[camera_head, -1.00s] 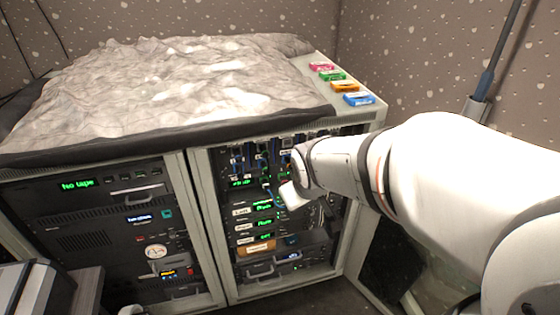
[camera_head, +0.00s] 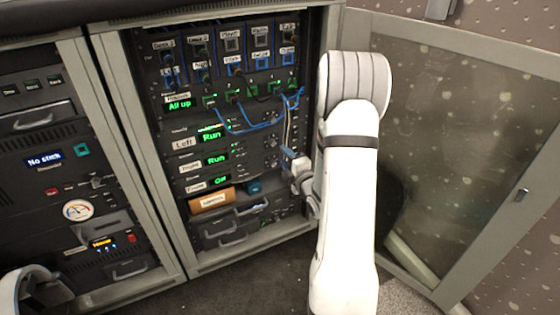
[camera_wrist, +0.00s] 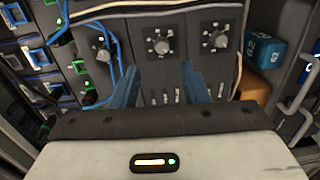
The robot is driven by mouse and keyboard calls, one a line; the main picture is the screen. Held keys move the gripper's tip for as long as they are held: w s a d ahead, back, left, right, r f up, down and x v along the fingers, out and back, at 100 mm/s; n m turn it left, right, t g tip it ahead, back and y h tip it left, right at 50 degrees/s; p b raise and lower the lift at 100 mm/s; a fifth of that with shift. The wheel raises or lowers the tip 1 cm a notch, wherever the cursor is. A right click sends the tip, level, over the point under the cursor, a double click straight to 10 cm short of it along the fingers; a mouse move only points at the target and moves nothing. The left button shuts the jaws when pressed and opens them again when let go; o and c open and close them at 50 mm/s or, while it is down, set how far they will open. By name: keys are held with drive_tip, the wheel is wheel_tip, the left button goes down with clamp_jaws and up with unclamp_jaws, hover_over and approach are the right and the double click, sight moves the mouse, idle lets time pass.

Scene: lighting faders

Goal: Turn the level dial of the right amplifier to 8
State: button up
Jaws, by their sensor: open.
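Stacked black units in the right-hand rack carry tags and green displays. The top one is tagged Left (camera_head: 184,143) and shows Run; the unit below (camera_head: 217,159) also shows Run, its tag too small to read surely; the third (camera_head: 220,180) shows Off. In the wrist view three grey dials stand in a row: a left dial (camera_wrist: 103,56), a middle dial (camera_wrist: 162,47) and a right dial (camera_wrist: 219,40). My gripper (camera_wrist: 160,70) is open and empty, its blue fingers either side of the middle dial's line, apparently short of it. The dial settings are unreadable. It also shows in the head view (camera_head: 288,157).
Blue cables (camera_head: 255,125) hang above the units. An orange box (camera_head: 211,200) and a blue cube (camera_wrist: 265,46) sit below them. An open door (camera_head: 470,140) stands to the right of my arm. The floor in front is clear.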

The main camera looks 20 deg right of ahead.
sight(274, 144)
drive_tip(key=shift+w+f+b, duration=0.2)
drive_tip(key=shift+w+b, duration=0.35)
drive_tip(key=shift+w, duration=1.4)
drive_tip(key=shift+w+f+b, duration=0.15)
drive_tip(key=shift+w+b, duration=0.4)
drive_tip(key=shift+w, duration=1.35)
drive_tip(key=shift+c, duration=0.2)
